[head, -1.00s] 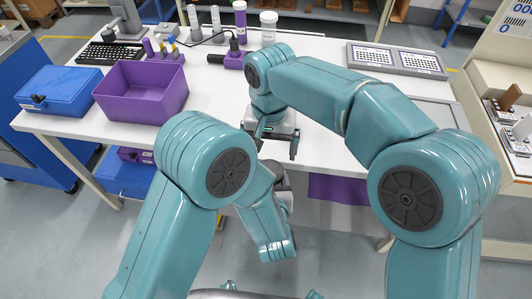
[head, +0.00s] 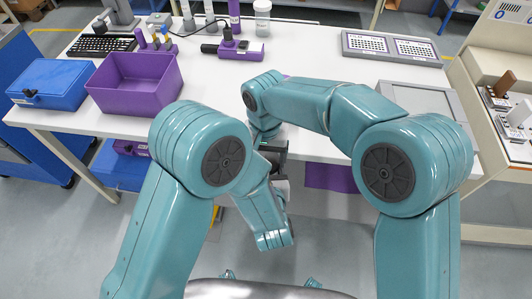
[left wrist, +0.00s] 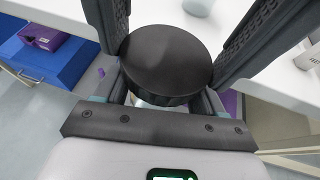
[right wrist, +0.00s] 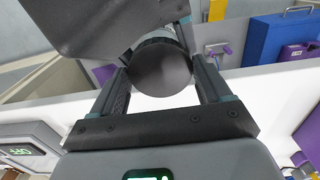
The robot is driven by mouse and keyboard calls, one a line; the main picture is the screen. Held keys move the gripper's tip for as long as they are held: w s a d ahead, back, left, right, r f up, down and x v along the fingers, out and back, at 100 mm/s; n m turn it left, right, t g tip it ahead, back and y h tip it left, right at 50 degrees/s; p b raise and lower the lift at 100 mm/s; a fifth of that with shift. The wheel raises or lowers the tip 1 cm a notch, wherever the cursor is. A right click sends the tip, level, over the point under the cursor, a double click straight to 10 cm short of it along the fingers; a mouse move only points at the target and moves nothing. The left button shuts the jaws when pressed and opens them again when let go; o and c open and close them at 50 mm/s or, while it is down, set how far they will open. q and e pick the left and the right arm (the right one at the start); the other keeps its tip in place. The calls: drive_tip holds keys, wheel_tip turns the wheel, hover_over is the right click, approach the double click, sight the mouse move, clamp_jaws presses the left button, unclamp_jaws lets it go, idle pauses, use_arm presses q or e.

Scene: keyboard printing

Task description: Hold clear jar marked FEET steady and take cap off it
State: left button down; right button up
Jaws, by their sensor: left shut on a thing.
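A jar with a broad black round cap (left wrist: 165,60) is between my grippers, just off the table's front edge. In the left wrist view a small pale part of the jar shows below the cap. My left gripper (left wrist: 160,90) is shut on the jar. My right gripper (right wrist: 160,75) comes from the opposite side, its two fingers flanking the dark round end (right wrist: 160,68); I cannot tell whether they touch it. No label on the jar is readable. In the head view my arms hide the jar.
The white table (head: 310,80) is clear in the middle. A purple bin (head: 135,85) and a blue box (head: 55,82) are at left, with a keyboard (head: 100,46) behind. Another clear jar (head: 262,17) and a purple device (head: 240,50) stand farther back.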

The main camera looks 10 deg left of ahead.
drive_tip(key=c, duration=0.5)
drive_tip(key=shift+o, duration=0.2)
drive_tip(key=n, duration=0.3)
drive_tip(key=shift+d, duration=0.1)
